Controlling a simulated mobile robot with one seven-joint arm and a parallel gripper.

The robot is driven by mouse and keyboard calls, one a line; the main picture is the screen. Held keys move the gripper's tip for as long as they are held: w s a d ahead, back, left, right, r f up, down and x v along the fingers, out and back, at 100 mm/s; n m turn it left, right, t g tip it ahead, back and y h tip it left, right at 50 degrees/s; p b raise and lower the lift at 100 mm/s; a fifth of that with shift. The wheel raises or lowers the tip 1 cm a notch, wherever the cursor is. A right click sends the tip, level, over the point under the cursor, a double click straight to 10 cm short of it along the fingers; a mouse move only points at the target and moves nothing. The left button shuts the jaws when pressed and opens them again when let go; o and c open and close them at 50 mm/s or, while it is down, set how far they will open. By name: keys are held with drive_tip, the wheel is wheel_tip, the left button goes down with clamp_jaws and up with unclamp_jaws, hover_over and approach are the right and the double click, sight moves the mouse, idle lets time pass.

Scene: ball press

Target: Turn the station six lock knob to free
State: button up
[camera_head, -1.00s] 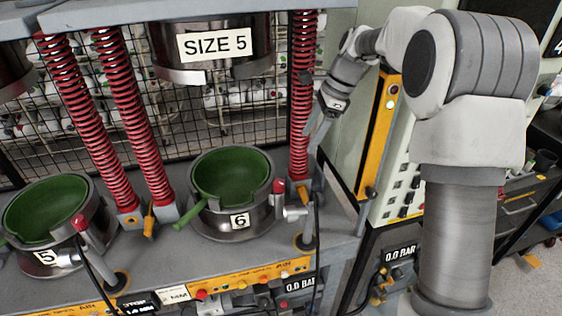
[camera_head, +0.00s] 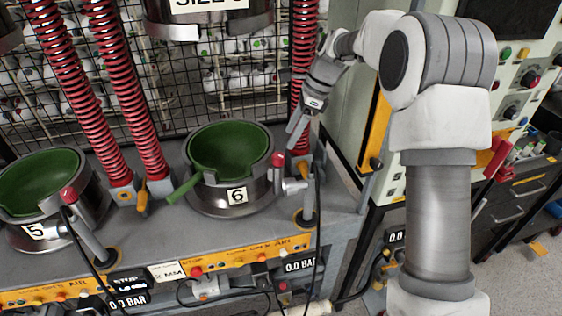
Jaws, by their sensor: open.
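Station six is a dark metal cup with a green inside (camera_head: 229,152) and a "6" label (camera_head: 237,195). On its right rim is a red-topped part (camera_head: 278,160), with a silver cylindrical fitting (camera_head: 294,185) just below and to the right. I cannot tell for certain which of these is the lock knob, and no free or locked marking is readable. My gripper (camera_head: 298,133) is open and points down above and slightly right of these parts, in front of the right red spring. It appears apart from them and empty.
Station five (camera_head: 40,190) stands at left with a red-capped lever (camera_head: 68,196). Red springs (camera_head: 132,95) rise behind. A black hose runs down beside station six's right post (camera_head: 306,210). A yellow panel (camera_head: 378,125) and pale cabinet stand to the right. The press head (camera_head: 210,25) hangs above.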

sight(280, 155)
drive_tip(key=shift+b+x, duration=2.95)
drive_tip(key=shift+x, duration=0.95)
clamp_jaws()
drive_tip(key=shift+r, duration=0.1)
